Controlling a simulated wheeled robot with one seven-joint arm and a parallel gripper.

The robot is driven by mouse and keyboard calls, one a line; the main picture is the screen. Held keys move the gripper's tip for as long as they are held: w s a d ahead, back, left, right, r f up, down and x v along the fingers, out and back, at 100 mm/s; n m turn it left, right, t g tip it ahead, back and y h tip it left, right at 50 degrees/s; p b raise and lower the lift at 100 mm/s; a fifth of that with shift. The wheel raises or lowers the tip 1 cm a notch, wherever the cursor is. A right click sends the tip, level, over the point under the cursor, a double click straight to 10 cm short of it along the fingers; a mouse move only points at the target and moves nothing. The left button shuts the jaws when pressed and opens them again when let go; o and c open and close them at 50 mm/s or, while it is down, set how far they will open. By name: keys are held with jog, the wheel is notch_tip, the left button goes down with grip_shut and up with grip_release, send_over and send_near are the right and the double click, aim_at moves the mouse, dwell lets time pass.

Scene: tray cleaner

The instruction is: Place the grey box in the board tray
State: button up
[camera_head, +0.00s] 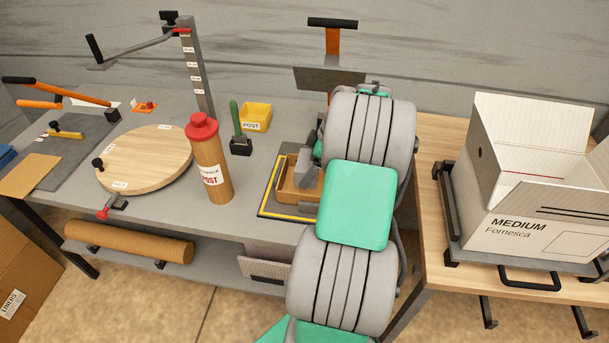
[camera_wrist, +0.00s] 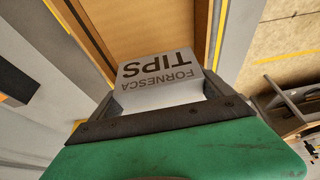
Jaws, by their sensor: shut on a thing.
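The grey box (camera_wrist: 158,72), lettered FORNESCA TIPS, is between the fingers of my gripper (camera_wrist: 168,98) in the wrist view. The brown board tray (camera_wrist: 146,28) lies just beyond the box, with a side wall along its right. In the head view the tray (camera_head: 287,187) sits on the grey bench inside a yellow-edged mat. The box (camera_head: 306,169) shows there as a small grey shape over the tray, partly hidden by my arm. My gripper is shut on it. I cannot tell whether the box touches the tray floor.
A brown POST tube (camera_head: 210,165) with a red cap stands left of the tray. A green-handled tool (camera_head: 239,140) and a yellow POST bin (camera_head: 256,117) are behind. A round wooden board (camera_head: 146,160) lies further left. A large MEDIUM carton (camera_head: 515,205) stands on the right table.

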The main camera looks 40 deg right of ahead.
jog(key=shift+w+a+f, duration=0.25)
jog(key=shift+w+f, duration=0.25)
jog(key=shift+f, duration=0.05)
jog(key=f, duration=0.1)
jog(key=f+p, duration=0.1)
jog(key=f, duration=0.1)
jog(key=shift+w+f+p, duration=0.25)
jog(key=shift+p, duration=0.1)
jog(key=shift+f, duration=0.2)
jog(key=o, duration=1.4)
jog(key=shift+c, duration=0.2)
jog(key=shift+r, duration=0.1)
